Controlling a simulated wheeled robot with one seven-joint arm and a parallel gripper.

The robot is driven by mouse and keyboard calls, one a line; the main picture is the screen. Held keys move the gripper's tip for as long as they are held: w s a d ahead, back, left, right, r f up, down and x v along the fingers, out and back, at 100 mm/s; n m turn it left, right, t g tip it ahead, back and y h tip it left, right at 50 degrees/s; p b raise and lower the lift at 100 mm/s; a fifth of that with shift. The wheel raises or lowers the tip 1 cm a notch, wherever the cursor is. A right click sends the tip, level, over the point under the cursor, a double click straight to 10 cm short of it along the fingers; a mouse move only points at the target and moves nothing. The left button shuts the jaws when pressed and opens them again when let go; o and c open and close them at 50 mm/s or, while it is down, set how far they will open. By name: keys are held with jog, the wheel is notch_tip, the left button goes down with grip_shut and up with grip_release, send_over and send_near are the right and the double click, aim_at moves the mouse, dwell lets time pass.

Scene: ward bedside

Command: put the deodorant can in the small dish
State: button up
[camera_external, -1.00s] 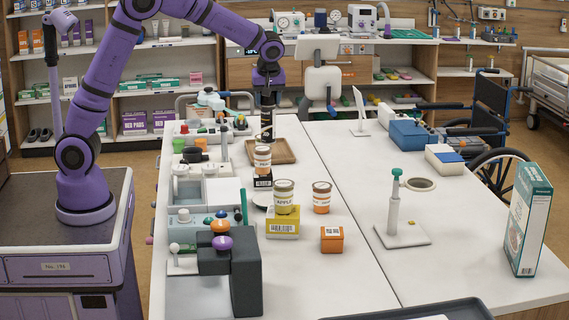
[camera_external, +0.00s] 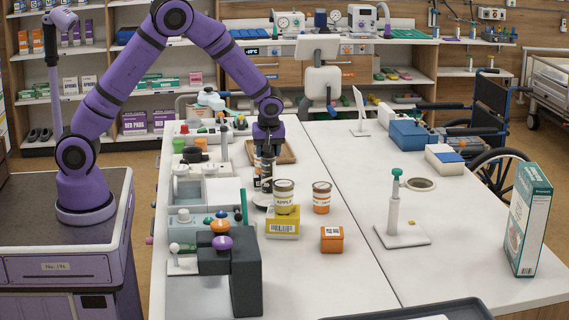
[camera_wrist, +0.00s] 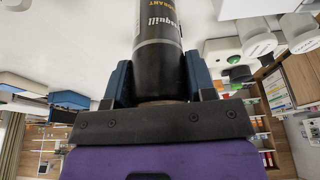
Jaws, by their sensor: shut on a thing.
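The deodorant can (camera_external: 266,172) is black with pale lettering and hangs roughly upright below my gripper (camera_external: 267,146). In the wrist view the can (camera_wrist: 160,42) sits between the two blue fingers of my gripper (camera_wrist: 158,82), which are shut on it. A small pale dish (camera_external: 261,201) shows on the table just left of the yellow box, partly hidden. The can is close above or behind the dish in the picture; I cannot tell the exact gap.
A wooden tray (camera_external: 287,152) lies behind. Devices crowd the left edge; the table's right half has free room.

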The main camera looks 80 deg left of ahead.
aim_at(268, 163)
jog(key=shift+f, duration=2.15)
jog(key=o, duration=1.2)
